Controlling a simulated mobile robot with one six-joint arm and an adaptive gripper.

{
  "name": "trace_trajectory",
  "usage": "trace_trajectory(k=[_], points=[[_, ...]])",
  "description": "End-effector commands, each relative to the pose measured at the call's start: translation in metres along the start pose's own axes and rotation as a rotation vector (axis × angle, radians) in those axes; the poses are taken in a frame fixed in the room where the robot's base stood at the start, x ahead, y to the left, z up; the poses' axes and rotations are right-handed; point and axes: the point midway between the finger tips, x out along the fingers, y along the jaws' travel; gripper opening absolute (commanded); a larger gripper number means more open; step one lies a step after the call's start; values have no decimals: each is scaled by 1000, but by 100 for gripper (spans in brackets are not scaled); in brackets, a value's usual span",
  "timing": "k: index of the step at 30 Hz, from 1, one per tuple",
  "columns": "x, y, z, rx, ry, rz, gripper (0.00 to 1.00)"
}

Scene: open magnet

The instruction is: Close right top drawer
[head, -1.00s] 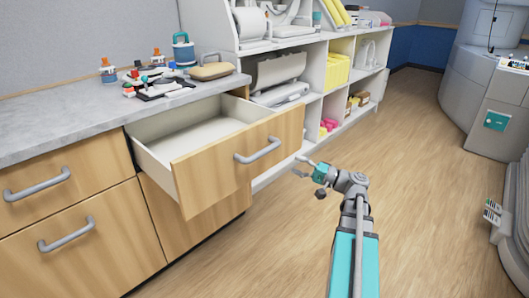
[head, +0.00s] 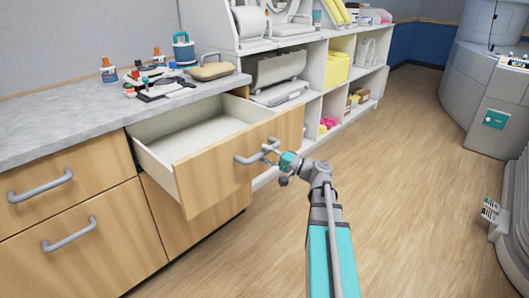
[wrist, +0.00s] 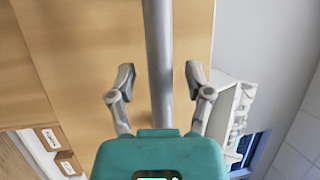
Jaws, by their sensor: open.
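The right top drawer (head: 225,172) is pulled well out from the counter cabinet, with its pale empty inside showing. Its wooden front carries a grey bar handle (head: 252,156). My gripper (head: 268,150) is at the right end of this handle in the head view. In the wrist view my gripper (wrist: 160,82) is open, with one finger on each side of the handle bar (wrist: 160,60). The fingers look apart from the bar. The drawer's wooden front (wrist: 90,60) fills much of the wrist view.
Closed drawers (head: 65,205) are to the left. The grey countertop (head: 60,125) holds bottles, a teal jug and a tan case (head: 212,70). White shelves (head: 312,105) stand behind the drawer. Wooden floor (head: 420,200) is clear on the right.

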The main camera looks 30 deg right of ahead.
Motion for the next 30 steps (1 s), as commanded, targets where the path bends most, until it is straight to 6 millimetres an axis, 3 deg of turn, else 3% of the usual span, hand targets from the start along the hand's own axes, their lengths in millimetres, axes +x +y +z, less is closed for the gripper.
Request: trace_trajectory(k=[15,26,30], points=[[9,0,0,-1,0,0,65],[9,0,0,-1,0,0,0],[9,0,0,-1,0,1,0]])
